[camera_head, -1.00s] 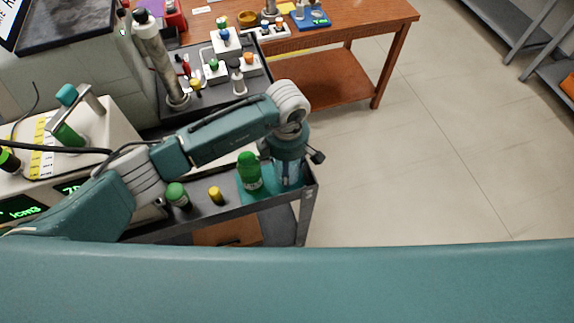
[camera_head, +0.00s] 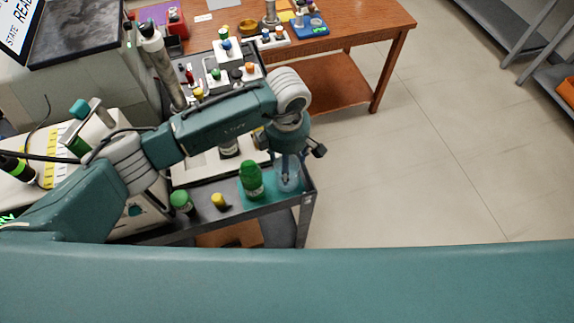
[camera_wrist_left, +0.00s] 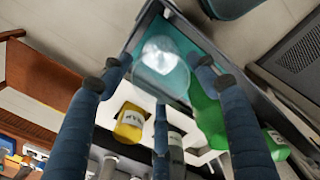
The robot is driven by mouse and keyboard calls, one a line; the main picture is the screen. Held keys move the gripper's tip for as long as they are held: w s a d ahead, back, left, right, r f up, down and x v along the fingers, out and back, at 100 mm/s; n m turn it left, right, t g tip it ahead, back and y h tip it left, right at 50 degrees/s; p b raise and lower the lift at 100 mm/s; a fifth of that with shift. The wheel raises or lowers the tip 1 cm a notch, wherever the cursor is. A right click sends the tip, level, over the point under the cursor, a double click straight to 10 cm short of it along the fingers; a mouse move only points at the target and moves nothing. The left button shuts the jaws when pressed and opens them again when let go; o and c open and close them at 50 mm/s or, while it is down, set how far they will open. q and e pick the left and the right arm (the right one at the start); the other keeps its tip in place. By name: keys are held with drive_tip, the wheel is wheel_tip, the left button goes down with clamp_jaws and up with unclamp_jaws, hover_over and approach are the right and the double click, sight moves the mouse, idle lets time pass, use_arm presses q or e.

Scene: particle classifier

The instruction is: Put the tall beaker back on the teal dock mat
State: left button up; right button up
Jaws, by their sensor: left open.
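The tall clear beaker (camera_head: 289,180) stands on the teal dock mat (camera_head: 262,199) at the right end of the dark cart. In the left wrist view the beaker (camera_wrist_left: 162,62) is translucent and looks upright on the teal mat (camera_wrist_left: 196,32). My left gripper (camera_head: 286,168) is directly over the beaker, pointing down. In the wrist view its blue fingers (camera_wrist_left: 160,85) are spread apart around the beaker's outline, with visible gaps. I cannot tell exactly how far above the beaker the fingertips are. My right gripper is not in view.
A green bottle (camera_head: 251,181) stands close to the beaker's left. A green-capped jar (camera_head: 181,202) and a yellow-capped one (camera_head: 219,201) stand farther left on the cart. A white tray (camera_head: 190,168) lies behind them. Open floor (camera_head: 440,150) is to the right.

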use_arm(q)
wheel_tip(320, 180, up, 5)
drive_tip(key=shift+f+p, duration=0.1)
drive_tip(key=shift+p, duration=0.65)
